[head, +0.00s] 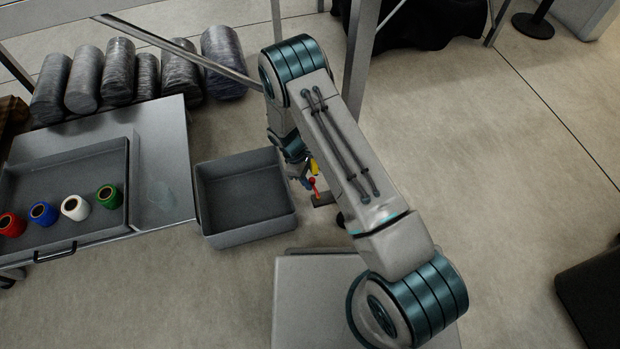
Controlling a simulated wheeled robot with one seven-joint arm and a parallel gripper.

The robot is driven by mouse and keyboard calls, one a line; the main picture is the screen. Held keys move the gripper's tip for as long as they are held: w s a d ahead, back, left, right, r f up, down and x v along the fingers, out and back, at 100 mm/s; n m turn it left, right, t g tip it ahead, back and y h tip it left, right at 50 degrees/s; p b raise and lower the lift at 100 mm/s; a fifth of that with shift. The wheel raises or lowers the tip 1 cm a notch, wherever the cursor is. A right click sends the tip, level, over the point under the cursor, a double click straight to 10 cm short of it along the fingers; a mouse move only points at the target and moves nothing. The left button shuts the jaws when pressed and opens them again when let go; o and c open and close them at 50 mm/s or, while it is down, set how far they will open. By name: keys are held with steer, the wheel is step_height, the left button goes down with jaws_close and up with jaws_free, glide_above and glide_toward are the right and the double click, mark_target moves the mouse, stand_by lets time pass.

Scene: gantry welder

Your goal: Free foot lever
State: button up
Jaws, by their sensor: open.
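A small red-knobbed lever (314,188) stands low by the floor, just right of the grey bin, beside a flat dark grey piece (323,200) that may be its base. A small yellow part (314,165) shows just above the red knob. My arm reaches across the middle of the head view and bends down there. My gripper (305,180) is open, close to the red knob and partly hidden by my arm. I cannot tell whether it touches the lever. What, if anything, blocks the lever is hidden.
An empty grey bin (246,232) stands left of the lever. A metal table (165,165) holds a tray (60,165) with several coloured spools. Several wrapped rolls (82,80) lie behind. A metal post (361,60) rises behind my arm. The right floor is mostly clear.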

steer(key=shift+d+f, duration=0.1)
jaws_close()
steer(key=shift+w+d+m, duration=0.15)
steer(key=shift+d+m, duration=0.2)
steer(key=shift+m, duration=0.45)
jaws_free()
steer(key=p+v, duration=0.5)
steer(key=v, duration=0.9)
steer(key=shift+w, duration=0.25)
steer(key=shift+d+f, duration=0.1)
steer(key=shift+d, duration=0.05)
